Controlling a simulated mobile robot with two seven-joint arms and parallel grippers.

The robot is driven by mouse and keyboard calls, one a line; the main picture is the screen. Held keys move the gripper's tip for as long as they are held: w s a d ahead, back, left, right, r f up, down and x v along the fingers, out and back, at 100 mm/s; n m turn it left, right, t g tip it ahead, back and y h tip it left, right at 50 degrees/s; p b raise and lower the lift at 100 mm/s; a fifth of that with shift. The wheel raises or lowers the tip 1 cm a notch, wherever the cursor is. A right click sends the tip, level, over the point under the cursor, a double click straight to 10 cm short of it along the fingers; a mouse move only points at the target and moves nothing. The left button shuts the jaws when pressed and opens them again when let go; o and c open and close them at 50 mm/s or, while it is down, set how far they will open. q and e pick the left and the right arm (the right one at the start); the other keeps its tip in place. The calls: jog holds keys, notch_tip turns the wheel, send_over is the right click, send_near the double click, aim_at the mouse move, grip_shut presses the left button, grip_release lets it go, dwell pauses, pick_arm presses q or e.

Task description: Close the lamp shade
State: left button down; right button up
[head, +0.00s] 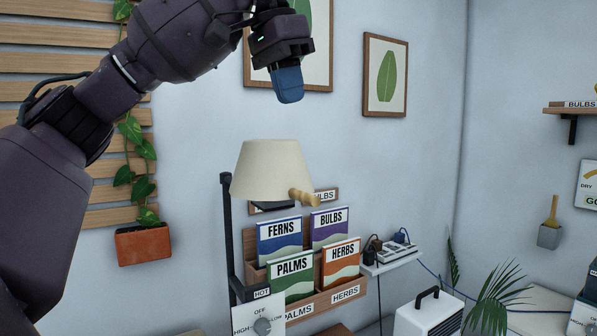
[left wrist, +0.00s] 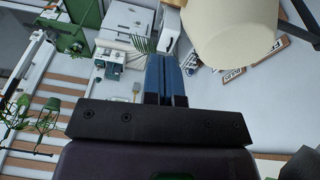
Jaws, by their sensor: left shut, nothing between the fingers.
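The cream lamp shade (head: 272,172) hangs on a dark stand in the middle of the head view, with a wooden handle (head: 303,197) at its lower right. It also shows large at the top right of the left wrist view (left wrist: 232,30). My left gripper (head: 288,86) is above the shade and slightly to its right, with blue fingers pointing down. The fingers are together and empty, apart from the shade. The fingers also show in the left wrist view (left wrist: 167,78). My right gripper is in neither view.
Below the shade, a wooden rack holds seed packets such as Ferns (head: 280,240) and Herbs (head: 341,262). A control box with a knob (head: 262,326) is at the lower front. A socket shelf (head: 398,258) and a white heater (head: 428,315) stand to the right. Framed leaf pictures (head: 385,75) hang behind.

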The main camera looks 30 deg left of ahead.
pick_arm(q)
jog(key=a, duration=0.1)
jog(key=b, duration=0.3)
send_near(301, 192)
jog(key=f, duration=0.1)
jog(key=x, duration=0.4)
jog(key=shift+w+d+f, duration=0.15)
jog(key=shift+f, duration=0.2)
jog(key=shift+x, duration=0.85)
jog(key=shift+f, duration=0.1)
